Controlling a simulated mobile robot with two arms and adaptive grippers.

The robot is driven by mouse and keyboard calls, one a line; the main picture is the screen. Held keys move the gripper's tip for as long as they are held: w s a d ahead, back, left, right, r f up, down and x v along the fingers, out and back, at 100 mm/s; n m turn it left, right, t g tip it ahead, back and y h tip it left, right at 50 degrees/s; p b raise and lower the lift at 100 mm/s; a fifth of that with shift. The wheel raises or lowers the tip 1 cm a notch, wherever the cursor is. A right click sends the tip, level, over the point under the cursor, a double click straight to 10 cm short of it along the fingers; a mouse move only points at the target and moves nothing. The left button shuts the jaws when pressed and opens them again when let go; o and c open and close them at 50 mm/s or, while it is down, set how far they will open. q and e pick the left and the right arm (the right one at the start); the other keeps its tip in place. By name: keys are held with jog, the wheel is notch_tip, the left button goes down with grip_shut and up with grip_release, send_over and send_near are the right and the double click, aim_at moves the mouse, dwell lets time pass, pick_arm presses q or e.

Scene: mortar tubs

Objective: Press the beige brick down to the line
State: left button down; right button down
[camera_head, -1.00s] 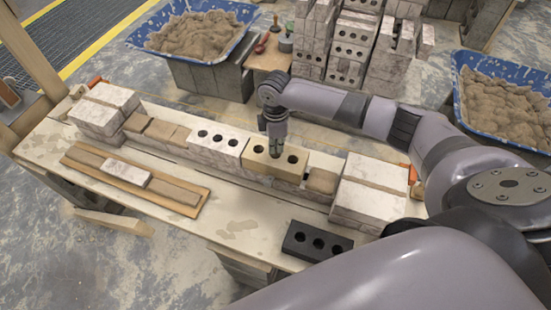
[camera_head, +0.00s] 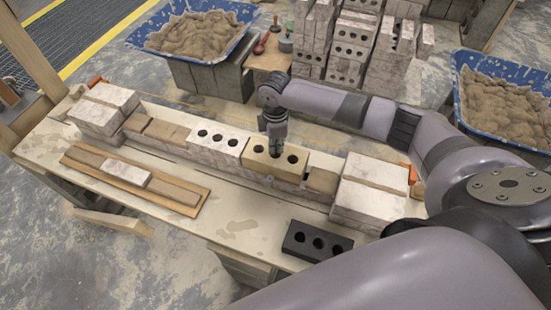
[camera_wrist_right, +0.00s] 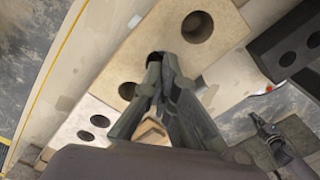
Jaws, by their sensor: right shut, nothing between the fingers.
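The beige brick (camera_head: 262,166) with round holes sits in the row on the wall, right of a whitish holed brick (camera_head: 217,140). It also shows in the wrist view (camera_wrist_right: 150,36). My right gripper (camera_head: 275,150) is shut and empty, pointing down at the brick's top around its middle hole. In the wrist view its fingertips (camera_wrist_right: 157,72) overlap that hole; I cannot tell whether they touch the brick. A thin yellow line (camera_wrist_right: 58,48) runs beside the wall in the wrist view. The brick's height against the line cannot be judged. My left gripper is out of view.
Stacked white blocks stand at the wall's left end (camera_head: 98,118) and right end (camera_head: 365,205). Mortar tubs (camera_head: 222,48) (camera_head: 480,125) stand behind.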

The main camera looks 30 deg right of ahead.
aim_at(276, 156)
jog(key=shift+f+b, duration=0.35)
jog(key=shift+f, duration=0.5)
jog(key=shift+s+a+f+p, duration=0.1)
jog(key=shift+s+f+p, duration=0.2)
jog(key=shift+f+p, duration=0.35)
dwell(2.4)
jog(key=shift+w+r+p, duration=0.25)
jog(key=shift+r+p, duration=0.9)
jog(key=shift+p, duration=0.05)
notch_tip(276, 156, up, 3)
jog(key=p, duration=0.3)
